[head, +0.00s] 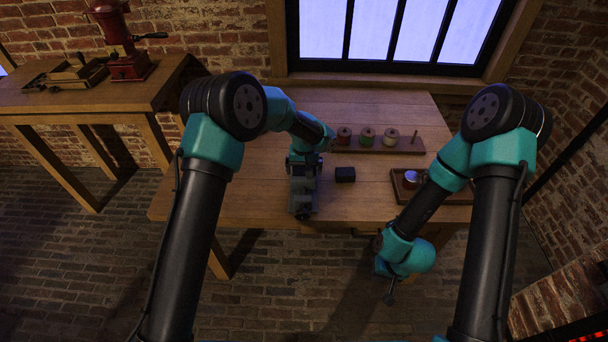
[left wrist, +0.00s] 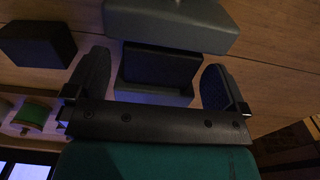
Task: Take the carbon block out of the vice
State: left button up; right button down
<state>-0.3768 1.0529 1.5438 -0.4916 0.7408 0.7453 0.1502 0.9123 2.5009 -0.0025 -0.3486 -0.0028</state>
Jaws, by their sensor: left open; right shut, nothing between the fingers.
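The grey vice (head: 303,200) stands near the front of the wooden table, below my left wrist. In the left wrist view, the dark carbon block (left wrist: 160,66) sits between the vice's grey jaws (left wrist: 172,22). My left gripper (left wrist: 155,60) is open, with one finger on each side of the block, and a gap shows at both sides. In the head view my left gripper (head: 303,158) is over the vice and hides much of it, so the held block is not clear there. My right gripper (head: 390,297) is shut and empty, low in front of the table edge.
A second black block (head: 345,174) lies on the table right of the vice; it also shows in the left wrist view (left wrist: 37,44). A wooden rack (head: 380,147) with several spools stands behind. A tray (head: 455,197) with a small jar (head: 411,177) is at the right.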

pick_arm(q)
jog(key=shift+f, duration=0.6)
jog(key=c, duration=1)
